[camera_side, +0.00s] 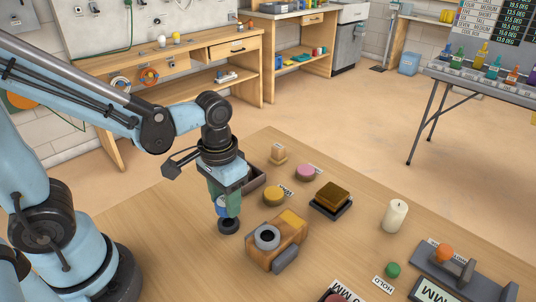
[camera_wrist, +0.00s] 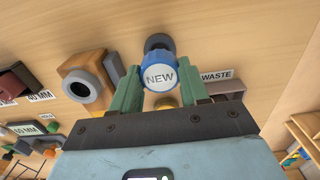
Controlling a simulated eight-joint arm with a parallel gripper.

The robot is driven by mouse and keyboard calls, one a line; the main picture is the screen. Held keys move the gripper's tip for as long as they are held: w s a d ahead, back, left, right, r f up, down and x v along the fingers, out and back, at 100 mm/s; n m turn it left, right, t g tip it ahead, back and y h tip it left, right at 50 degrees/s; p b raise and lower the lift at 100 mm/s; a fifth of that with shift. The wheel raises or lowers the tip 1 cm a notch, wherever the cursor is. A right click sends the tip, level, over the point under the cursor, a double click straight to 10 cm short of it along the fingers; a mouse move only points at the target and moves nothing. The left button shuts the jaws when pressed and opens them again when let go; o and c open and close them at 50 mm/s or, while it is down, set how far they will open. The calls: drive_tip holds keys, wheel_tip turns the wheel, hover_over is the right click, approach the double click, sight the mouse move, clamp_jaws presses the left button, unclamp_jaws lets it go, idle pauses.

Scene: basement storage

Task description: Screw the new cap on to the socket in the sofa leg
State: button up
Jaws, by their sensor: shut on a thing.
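The new cap (camera_wrist: 160,76) has a blue rim and a white face marked NEW. My gripper (camera_wrist: 158,84) is shut on it, with green fingers on both sides. In the side view, my gripper (camera_side: 225,200) holds the cap (camera_side: 222,208) to the left of the sofa leg. A dark round piece (camera_side: 228,227) is directly below the cap; I cannot tell whether they touch. The sofa leg (camera_side: 290,236) is a wooden block lying on the table, with a grey ring-shaped socket (camera_side: 267,237). The socket (camera_wrist: 83,91) is left of the cap in the wrist view.
A dark tray (camera_side: 257,184) is behind my gripper, beside a WASTE label (camera_wrist: 216,75). A yellow disc (camera_side: 274,195), pink disc (camera_side: 305,171), brown block (camera_side: 333,194) and candle (camera_side: 395,215) stand further right. The table's left front part (camera_side: 180,260) is clear.

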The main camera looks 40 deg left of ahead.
wheel_tip(320, 180, up, 5)
drive_tip(key=shift+f, duration=0.1)
drive_tip(key=w+d+r, duration=0.1)
drive_tip(key=d+r, duration=0.3)
drive_tip(key=d, duration=0.7)
drive_tip(key=shift+r, duration=0.4)
drive_tip(key=shift+f, duration=0.1)
drive_tip(key=shift+f, duration=2.8)
drive_tip(key=shift+f, duration=1.2)
drive_tip(key=o, duration=1.2)
drive_tip(key=shift+o, duration=0.2)
